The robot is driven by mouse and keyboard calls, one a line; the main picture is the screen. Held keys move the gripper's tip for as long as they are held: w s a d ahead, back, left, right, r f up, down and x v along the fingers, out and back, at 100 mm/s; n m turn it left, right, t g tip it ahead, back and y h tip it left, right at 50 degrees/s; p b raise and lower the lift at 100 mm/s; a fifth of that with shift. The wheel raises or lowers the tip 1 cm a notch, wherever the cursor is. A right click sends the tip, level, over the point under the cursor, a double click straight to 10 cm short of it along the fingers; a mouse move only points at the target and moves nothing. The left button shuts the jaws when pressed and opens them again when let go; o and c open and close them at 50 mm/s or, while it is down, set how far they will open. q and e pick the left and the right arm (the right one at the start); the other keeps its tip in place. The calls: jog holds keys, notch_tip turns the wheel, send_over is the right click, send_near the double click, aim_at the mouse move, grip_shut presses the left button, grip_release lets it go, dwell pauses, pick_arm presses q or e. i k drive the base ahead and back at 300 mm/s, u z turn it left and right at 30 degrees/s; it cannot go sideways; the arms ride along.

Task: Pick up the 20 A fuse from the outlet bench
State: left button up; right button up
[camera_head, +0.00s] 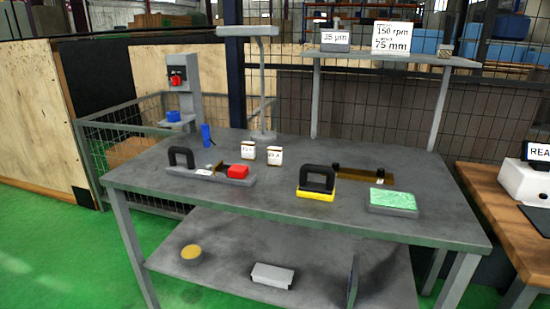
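Two small white blocks with brown edges and dark print stand upright side by side near the middle of a grey bench. They look like fuses: a left block (248,149) and a right block (275,156). The print is too small to read for certain, so I cannot tell which is the 20 A fuse. The bench (330,222) fills the middle of the view. Neither of my grippers is in view.
A black-handled grey tool with a red block (238,172) lies left in front of the blocks. A black-handled yellow block (317,191), a brown bar (362,178) and a green-topped box (393,202) lie to the right. A lamp-like stand (263,100) rises behind.

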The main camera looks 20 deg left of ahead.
aim_at(274, 154)
jog(key=k, duration=0.6)
jog(key=u, duration=0.75)
jog(key=i, duration=1)
jog(key=u, duration=0.25)
